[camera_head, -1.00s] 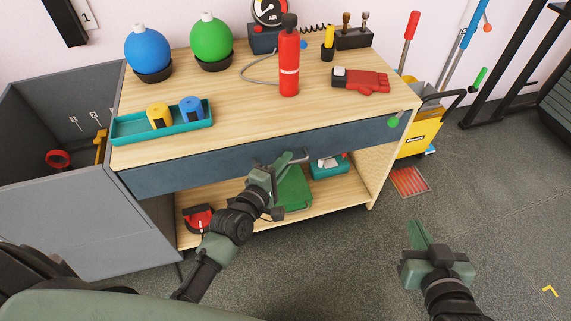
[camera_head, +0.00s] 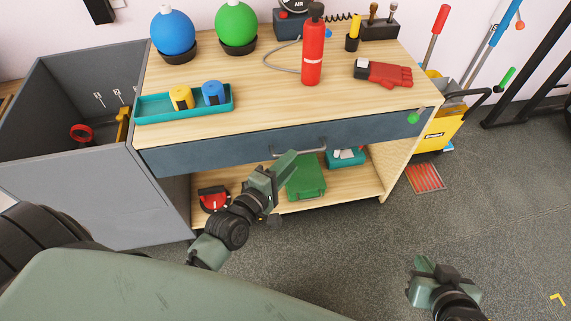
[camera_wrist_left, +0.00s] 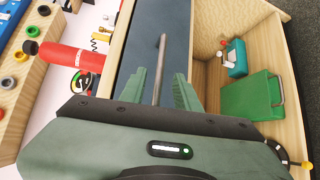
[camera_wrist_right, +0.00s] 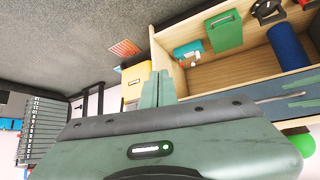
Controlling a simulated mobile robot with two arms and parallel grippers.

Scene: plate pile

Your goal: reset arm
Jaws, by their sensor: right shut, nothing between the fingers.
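My left gripper (camera_head: 284,167) is in front of the cabinet drawer (camera_head: 225,154), just below its metal handle (camera_head: 300,150). In the left wrist view its fingers (camera_wrist_left: 160,92) are apart, with the handle (camera_wrist_left: 161,65) showing between them and nothing clasped. The drawer appears closed. My right gripper (camera_head: 428,268) is low at the right, over bare floor and away from the cabinet. In the right wrist view its fingers (camera_wrist_right: 159,90) are together and empty.
A green case (camera_head: 306,180) sits on the lower shelf. A grey bin (camera_head: 85,190) stands left, a yellow mop bucket (camera_head: 436,132) right. Floor at front right is clear.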

